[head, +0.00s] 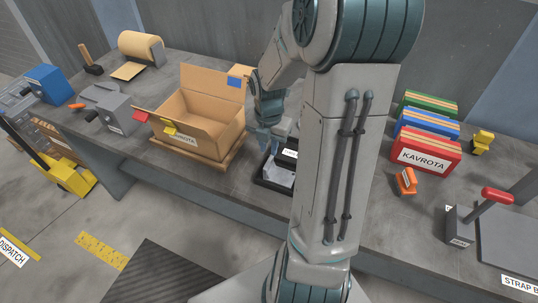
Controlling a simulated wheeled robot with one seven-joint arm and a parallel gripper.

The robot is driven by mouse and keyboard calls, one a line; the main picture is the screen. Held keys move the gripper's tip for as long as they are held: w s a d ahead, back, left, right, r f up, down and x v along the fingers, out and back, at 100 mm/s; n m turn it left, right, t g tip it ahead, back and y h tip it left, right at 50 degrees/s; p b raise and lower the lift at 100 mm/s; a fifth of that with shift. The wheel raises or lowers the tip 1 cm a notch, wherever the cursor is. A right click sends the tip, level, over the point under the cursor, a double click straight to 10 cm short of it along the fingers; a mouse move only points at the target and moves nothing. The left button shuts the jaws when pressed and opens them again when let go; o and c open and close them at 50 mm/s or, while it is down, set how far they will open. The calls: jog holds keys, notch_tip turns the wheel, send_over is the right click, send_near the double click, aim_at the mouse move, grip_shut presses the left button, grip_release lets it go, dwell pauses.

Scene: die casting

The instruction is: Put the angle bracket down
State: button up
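My gripper (266,140) points down over the workbench, just right of the open cardboard box. My arm hides part of it, and its fingertips are too small to tell open from shut. Below and right of it is a black tray (262,181) with a white label, partly hidden behind my arm. A light grey metal piece (280,178) shows in or over the tray. It may be the angle bracket, but I cannot tell its shape or whether my gripper touches it.
The open cardboard box (200,142) stands on the workbench (222,192) left of my gripper. Red, blue and green binders (425,158), an orange item (406,181) and a red-handled tool (497,196) are at right. A paper roll (141,46) and grey dispenser (117,113) are at left.

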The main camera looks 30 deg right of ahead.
jog(key=s+a+r+m+t, duration=0.1)
jog(key=s+a+r+m, duration=0.5)
jog(key=m, duration=0.6)
jog(key=s+a+r+m+t, duration=0.2)
jog(key=s+a+r+m, duration=0.4)
jog(key=m, duration=0.7)
notch_tip(320, 180, up, 2)
jog(key=shift+s+r+m, duration=0.1)
jog(key=shift+s+m, duration=0.2)
jog(key=shift+s, duration=0.05)
jog(key=shift+d, duration=0.1)
